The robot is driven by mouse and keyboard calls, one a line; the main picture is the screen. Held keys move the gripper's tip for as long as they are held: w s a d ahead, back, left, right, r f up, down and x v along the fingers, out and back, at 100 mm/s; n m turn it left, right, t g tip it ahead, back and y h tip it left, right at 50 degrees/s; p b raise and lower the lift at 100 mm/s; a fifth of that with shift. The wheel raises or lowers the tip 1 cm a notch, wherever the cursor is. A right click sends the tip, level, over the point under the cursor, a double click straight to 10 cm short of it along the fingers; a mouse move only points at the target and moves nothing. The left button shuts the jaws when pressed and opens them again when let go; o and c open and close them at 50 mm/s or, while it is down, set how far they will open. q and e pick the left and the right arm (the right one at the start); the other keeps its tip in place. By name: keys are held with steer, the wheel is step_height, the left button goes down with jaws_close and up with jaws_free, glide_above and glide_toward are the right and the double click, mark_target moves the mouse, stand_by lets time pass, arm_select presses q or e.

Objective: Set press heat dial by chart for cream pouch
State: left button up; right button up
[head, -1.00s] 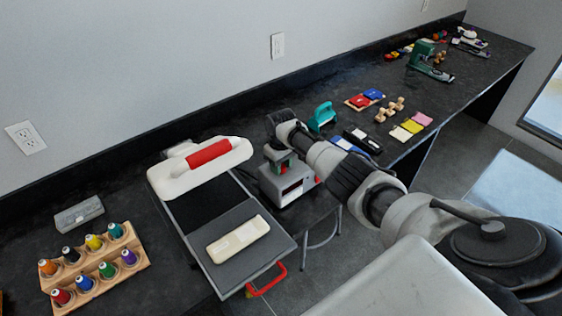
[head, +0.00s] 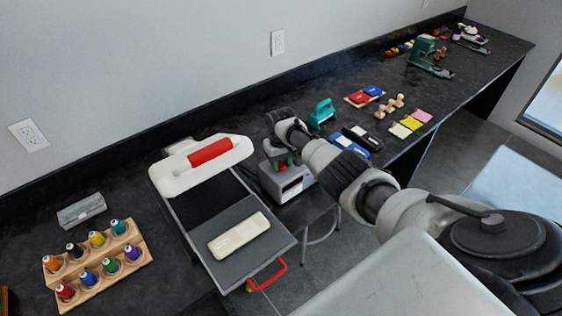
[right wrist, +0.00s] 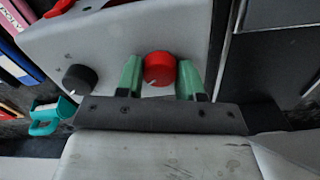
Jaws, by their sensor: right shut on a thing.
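The press has a white upper part (head: 172,180) with a red handle (head: 209,152), raised over a grey lower plate (head: 222,262). The cream pouch (head: 238,234) lies flat on that plate. The grey control box (head: 284,182) stands right of the press. My right gripper (head: 284,160) is at the box. In the right wrist view, its green fingers (right wrist: 160,76) are shut on the red dial (right wrist: 160,66), one on each side. The dial's white mark points down and left. A black dial (right wrist: 79,78) sits left of it. I cannot make out a readable chart. My left gripper is not in view.
A wooden rack with several thread spools (head: 99,275) and a grey case (head: 81,211) are left of the press.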

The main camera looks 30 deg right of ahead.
mark_target(281, 163)
steer(key=shift+r, duration=0.1)
steer(key=o, duration=0.9)
step_height(281, 163, up, 11)
steer(key=shift+f, duration=0.15)
stand_by(0.4)
